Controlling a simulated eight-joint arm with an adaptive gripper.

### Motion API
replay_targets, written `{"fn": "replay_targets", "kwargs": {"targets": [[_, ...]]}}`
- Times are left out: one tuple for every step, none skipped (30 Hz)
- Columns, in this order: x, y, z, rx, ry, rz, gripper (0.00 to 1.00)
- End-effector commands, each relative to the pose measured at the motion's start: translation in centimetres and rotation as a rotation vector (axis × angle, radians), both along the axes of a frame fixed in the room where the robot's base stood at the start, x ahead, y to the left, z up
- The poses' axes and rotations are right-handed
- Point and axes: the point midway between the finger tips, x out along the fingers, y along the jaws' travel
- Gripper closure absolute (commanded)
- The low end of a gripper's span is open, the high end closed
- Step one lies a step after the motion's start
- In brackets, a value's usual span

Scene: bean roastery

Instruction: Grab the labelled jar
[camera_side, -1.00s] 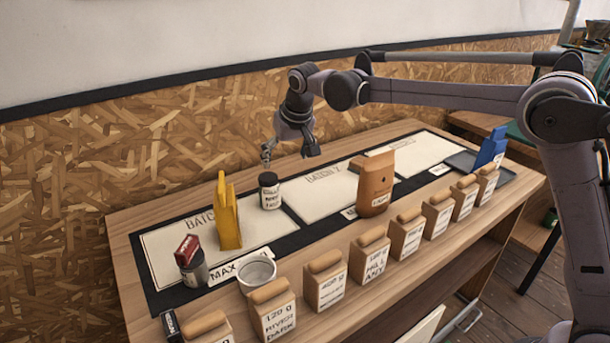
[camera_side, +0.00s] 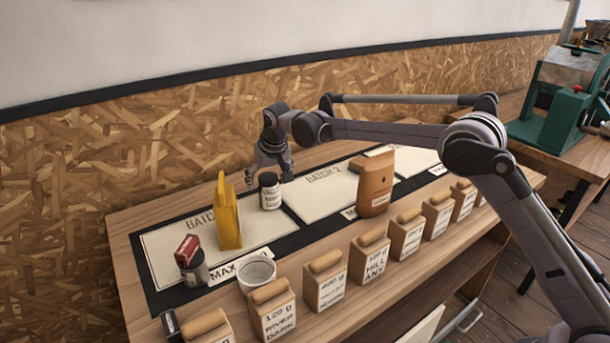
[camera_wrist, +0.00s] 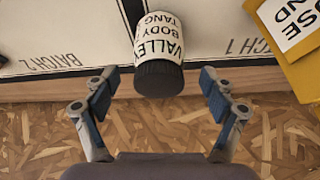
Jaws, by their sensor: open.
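The labelled jar (camera_side: 269,192) has a black lid and a white label with dark print. It stands upright on the batch mat (camera_side: 165,275), near the edge between the first and second white panels. In the wrist view the jar (camera_wrist: 159,55) shows its label, partly reading "VALLE BODY TANG", with its dark lid toward me. In the wrist view my gripper (camera_wrist: 160,88) is open, one finger on each side of the jar's lid, with gaps on both sides.
A yellow bag (camera_side: 228,215) stands left of the jar and shows at the upper right of the wrist view (camera_wrist: 290,50). A brown bag (camera_side: 375,184) stands to the right.

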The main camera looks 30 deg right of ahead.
Motion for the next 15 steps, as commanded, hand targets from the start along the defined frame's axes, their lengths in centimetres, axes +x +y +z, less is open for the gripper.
{"fn": "replay_targets", "kwargs": {"targets": [[0.4, -0.1, -0.5, 0.0, 0.0, -0.001, 0.17], [0.7, -0.2, -0.9, 0.0, 0.0, -0.001, 0.17], [1.0, -0.2, -1.2, 0.0, 0.0, 0.0, 0.17], [1.2, -0.2, -1.5, 0.0, 0.0, 0.0, 0.17], [1.4, -0.3, -1.8, 0.0, 0.0, 0.0, 0.17], [1.6, -0.3, -2.3, 0.0, 0.0, 0.0, 0.17], [1.8, -0.3, -2.6, 0.0, 0.0, 0.0, 0.17], [1.9, -0.3, -2.9, 0.0, 0.0, 0.0, 0.17], [2.0, -0.4, -3.2, 0.0, 0.0, 0.0, 0.17], [2.1, -0.4, -3.4, 0.0, 0.0, 0.0, 0.17], [2.1, -0.4, -3.5, 0.0, -0.001, 0.0, 0.17], [2.2, -0.4, -3.7, 0.0, -0.001, 0.0, 0.17], [2.2, -0.4, -3.7, 0.0, -0.001, 0.0, 0.17], [2.2, -0.4, -3.7, 0.0, -0.001, 0.0, 0.17], [2.2, -0.4, -3.7, 0.0, 0.0, 0.0, 0.17]]}}
